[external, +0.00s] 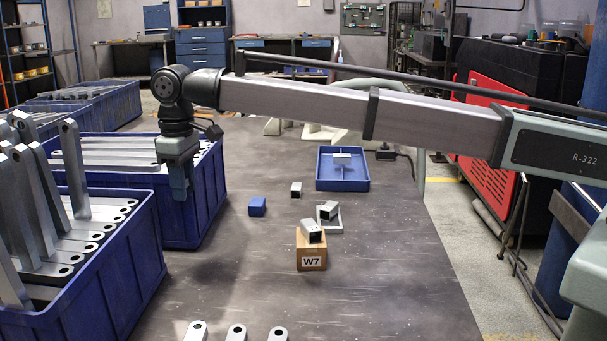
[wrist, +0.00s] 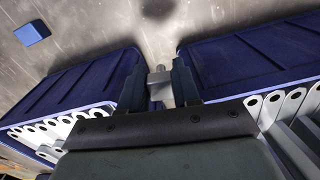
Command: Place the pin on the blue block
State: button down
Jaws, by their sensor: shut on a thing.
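The blue block (external: 257,206) is a small cube on the dark table, to the right of the bins. It also shows at the upper left of the wrist view (wrist: 32,33). My gripper (external: 180,185) points down by the blue bins, to the left of the block and apart from it. In the wrist view my gripper (wrist: 160,88) is shut on a small grey metal piece, the pin (wrist: 159,82), whose end looks rounded. In the external view the pin is hidden by the fingers.
Blue bins (external: 165,238) of galvanized brackets stand at the left; the nearer one (external: 110,290) has tall upright brackets. A cardboard box (external: 312,256) marked W7 carries a grey part. A blue tray (external: 342,181) lies further back. Table is clear around the block.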

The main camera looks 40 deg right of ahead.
jog(key=shift+r, duration=0.9)
jog(key=r, duration=0.4)
jog(key=shift+w+d+r, duration=0.25)
jog(key=shift+d+r, duration=0.05)
jog(key=w+d, duration=0.4)
jog(key=d, duration=0.3)
jog(key=w+d, duration=0.4)
jog(key=d, duration=0.3)
jog(key=n, duration=0.1)
send_over(259, 201)
jog(key=shift+s+a+f, duration=0.1)
jog(key=shift+f, duration=9.65)
jog(key=c, duration=0.8)
grip_release()
jog(key=shift+f, duration=0.1)
